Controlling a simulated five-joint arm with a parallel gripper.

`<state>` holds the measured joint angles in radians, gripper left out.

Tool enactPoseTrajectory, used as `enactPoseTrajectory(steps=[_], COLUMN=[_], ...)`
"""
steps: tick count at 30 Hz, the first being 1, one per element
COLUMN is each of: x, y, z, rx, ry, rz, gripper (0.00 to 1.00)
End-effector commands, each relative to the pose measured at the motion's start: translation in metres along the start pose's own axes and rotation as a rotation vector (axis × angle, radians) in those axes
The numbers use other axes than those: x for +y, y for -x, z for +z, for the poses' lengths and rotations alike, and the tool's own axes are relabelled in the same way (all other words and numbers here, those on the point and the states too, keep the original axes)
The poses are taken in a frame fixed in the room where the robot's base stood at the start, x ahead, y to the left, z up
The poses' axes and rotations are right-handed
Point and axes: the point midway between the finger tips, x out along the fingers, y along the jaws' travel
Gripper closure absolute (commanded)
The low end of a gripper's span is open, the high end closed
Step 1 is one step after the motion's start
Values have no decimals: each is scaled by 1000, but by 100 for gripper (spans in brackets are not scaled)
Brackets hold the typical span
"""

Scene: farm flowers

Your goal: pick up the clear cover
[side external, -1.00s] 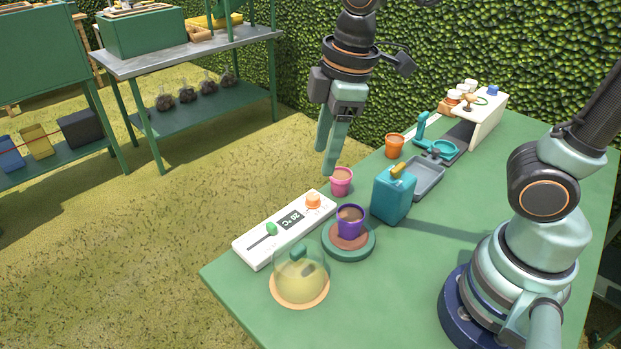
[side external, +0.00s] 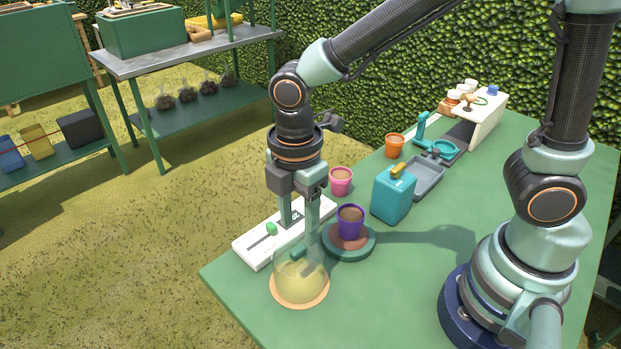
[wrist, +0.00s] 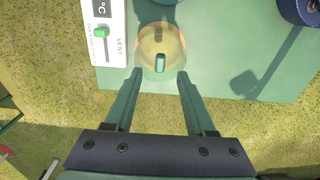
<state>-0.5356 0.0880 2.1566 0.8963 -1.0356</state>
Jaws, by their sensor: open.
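The clear cover (side external: 312,284) is a see-through dome with a green knob on top. It stands on a round orange base near the front left corner of the green table. My gripper (side external: 302,232) is above the cover, pointing down, with its fingers apart. In the wrist view the cover (wrist: 172,45) lies just beyond the fingertips, and its green knob (wrist: 160,62) lines up with the gap between the gripper's fingers (wrist: 158,75). Nothing is between the fingers.
A white control panel (side external: 246,251) with a green slider lies left of the cover. A purple pot (side external: 350,222) stands on a round green stand (side external: 350,254) behind it. A teal canister (side external: 393,197), a pink pot (side external: 341,181) and an orange pot (side external: 395,145) stand farther back.

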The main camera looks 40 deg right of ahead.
Motion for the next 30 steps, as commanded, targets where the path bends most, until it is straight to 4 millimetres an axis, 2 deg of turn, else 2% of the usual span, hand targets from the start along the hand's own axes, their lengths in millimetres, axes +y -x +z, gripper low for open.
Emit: enactPoseTrajectory(steps=[9, 18, 19, 23, 30], x=[-1, 0, 0, 0, 0], y=[-43, -48, -48, -48, -48], z=[-2, -3, -3, -3, -3], rx=[-3, 0, -1, 0, 0], ry=[0, 0, 0, 0, 0], rz=[-4, -1, -1, -1, -1], gripper=[45, 45, 49, 99, 100])
